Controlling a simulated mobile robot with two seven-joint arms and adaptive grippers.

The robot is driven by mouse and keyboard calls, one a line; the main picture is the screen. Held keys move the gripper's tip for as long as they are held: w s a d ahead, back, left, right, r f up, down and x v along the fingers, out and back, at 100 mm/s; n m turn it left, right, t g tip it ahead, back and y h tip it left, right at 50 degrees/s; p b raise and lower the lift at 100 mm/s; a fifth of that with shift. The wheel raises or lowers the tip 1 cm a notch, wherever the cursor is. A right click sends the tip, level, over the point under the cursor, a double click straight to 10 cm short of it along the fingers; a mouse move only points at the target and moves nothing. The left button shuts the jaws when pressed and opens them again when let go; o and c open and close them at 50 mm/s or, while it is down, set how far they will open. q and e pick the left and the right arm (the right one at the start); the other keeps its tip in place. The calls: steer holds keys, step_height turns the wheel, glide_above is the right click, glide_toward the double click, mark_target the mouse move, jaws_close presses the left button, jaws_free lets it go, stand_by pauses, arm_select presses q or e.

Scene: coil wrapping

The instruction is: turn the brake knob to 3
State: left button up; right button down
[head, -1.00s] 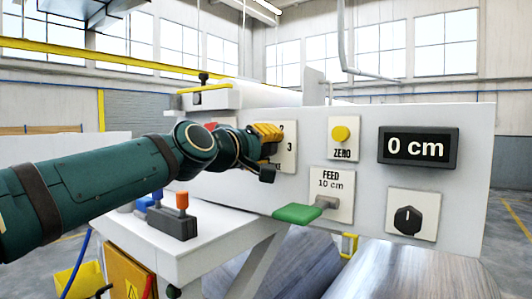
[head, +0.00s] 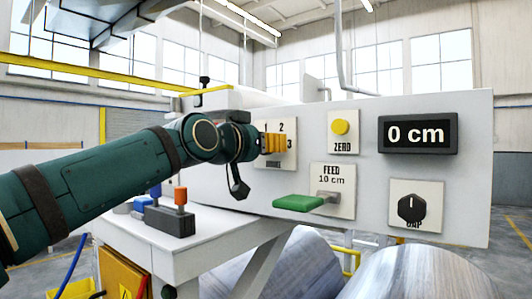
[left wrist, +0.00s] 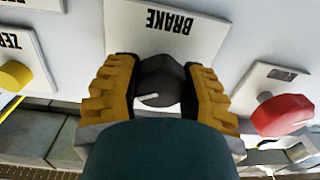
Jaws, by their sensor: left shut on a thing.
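My left gripper (head: 274,144) reaches the brake plate (head: 259,125) on the white panel. Its yellow fingers are shut on the dark round brake knob (left wrist: 160,80), one on each side in the left wrist view. The knob's white mark points left and slightly down there, where the word BRAKE is upside down. The figures are hidden in the left wrist view. My right gripper is not in view.
Right of the brake plate are a yellow ZERO button (head: 340,127), a green feed lever (head: 299,203), a black gap knob (head: 411,208) and a 0 cm display (head: 417,134). A red knob (left wrist: 283,115) is beside the brake plate. A lever box (head: 169,221) stands below my arm.

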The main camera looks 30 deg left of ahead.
arm_select(q)
steer(key=m+b, duration=0.1)
steer(key=m, duration=0.1)
steer(key=shift+f+m, duration=0.15)
steer(key=shift+m, duration=0.25)
steer(key=shift+m+b, duration=0.55)
steer(key=shift+m, duration=0.85)
steer(key=o, duration=1.2)
steer(key=shift+o, duration=0.2)
steer(key=s, duration=1.2)
steer(key=shift+a, duration=0.25)
